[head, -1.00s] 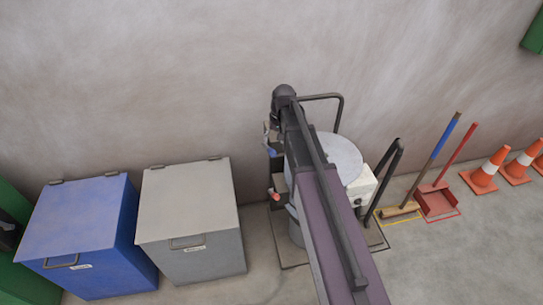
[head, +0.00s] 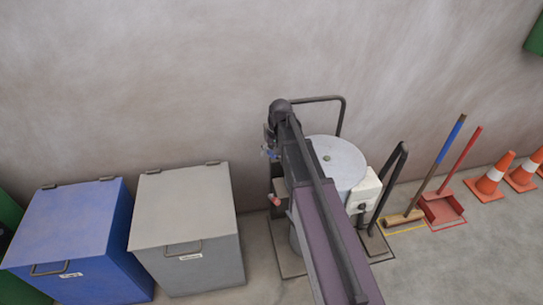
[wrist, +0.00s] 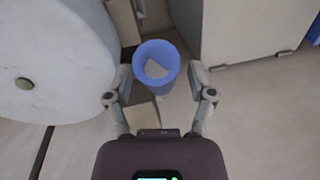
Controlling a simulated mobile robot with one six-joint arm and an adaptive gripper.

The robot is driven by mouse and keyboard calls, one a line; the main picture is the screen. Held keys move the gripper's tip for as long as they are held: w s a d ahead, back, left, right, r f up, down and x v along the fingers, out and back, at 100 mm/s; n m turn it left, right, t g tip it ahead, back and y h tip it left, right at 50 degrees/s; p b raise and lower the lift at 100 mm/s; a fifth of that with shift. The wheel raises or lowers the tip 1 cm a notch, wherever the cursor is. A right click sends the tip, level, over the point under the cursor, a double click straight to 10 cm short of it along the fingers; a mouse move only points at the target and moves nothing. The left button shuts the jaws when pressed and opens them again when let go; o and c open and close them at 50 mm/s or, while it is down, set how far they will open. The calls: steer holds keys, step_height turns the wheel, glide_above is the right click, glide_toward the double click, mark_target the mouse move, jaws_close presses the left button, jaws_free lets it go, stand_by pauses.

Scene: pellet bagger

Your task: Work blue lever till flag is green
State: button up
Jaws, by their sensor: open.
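A blue round grip (wrist: 157,67) with a pale grey end face shows end-on in the wrist view; it looks like the end of the blue lever. My gripper (wrist: 160,76) is open, with one finger on each side of it. I cannot tell whether the fingers touch it. In the head view, a small patch of blue (head: 269,153) shows beside my gripper (head: 269,138), left of the white drum (head: 345,165). My arm hides much of the machine. I cannot make out a flag or its colour.
An orange-red knob (head: 275,200) sits below the blue patch. A grey bin (head: 190,210) and a blue bin (head: 65,225) stand left. A black bent handle (head: 390,185), a broom (head: 440,165), a red dustpan (head: 442,208) and cones (head: 490,181) are right. The wall is close behind.

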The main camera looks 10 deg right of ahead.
stand_by(0.3)
jaws_close()
steer(key=shift+a, duration=0.1)
